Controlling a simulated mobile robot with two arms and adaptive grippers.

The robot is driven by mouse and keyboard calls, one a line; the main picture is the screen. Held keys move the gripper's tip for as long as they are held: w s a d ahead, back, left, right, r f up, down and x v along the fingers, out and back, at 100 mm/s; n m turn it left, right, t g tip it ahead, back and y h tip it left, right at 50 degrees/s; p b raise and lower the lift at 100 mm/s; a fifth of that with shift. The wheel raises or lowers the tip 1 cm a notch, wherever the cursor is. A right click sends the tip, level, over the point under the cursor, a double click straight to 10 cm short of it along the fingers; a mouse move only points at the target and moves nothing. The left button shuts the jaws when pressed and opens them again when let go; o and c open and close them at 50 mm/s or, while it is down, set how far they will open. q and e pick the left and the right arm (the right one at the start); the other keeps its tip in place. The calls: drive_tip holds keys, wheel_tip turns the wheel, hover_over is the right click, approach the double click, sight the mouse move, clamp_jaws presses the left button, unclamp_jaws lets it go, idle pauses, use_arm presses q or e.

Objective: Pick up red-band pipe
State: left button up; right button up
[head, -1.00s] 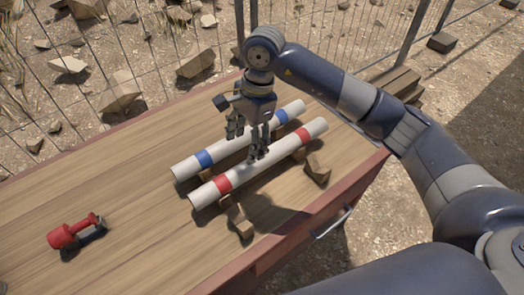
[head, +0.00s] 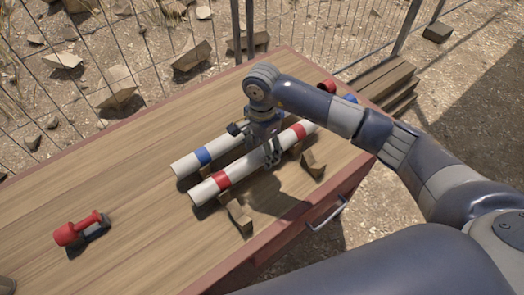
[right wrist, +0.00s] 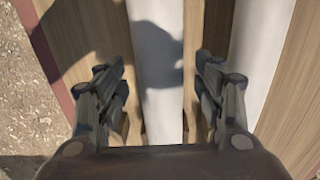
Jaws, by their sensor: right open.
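The red-band pipe (head: 245,166) is white with red bands near its ends. It lies on small wooden blocks on the wooden table, on the side nearer me. The blue-band pipe (head: 190,167) lies parallel behind it. My right gripper (head: 271,158) is down at the middle of the red-band pipe and hides part of both pipes. In the right wrist view, the open fingers stand either side of the red-band pipe (right wrist: 160,85), with visible gaps. The blue-band pipe (right wrist: 258,65) is to the right, outside the fingers. My left gripper is not in view.
Wooden blocks (head: 312,165) stand near the front edge of the table (head: 120,200). A red tool (head: 80,228) lies at the left. Small red (head: 328,87) and blue (head: 350,98) things show at the back right. A wire fence runs behind.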

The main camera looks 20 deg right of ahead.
drive_tip(key=shift+f, duration=0.6)
drive_tip(key=c, duration=1.4)
drive_tip(key=shift+r, duration=0.1)
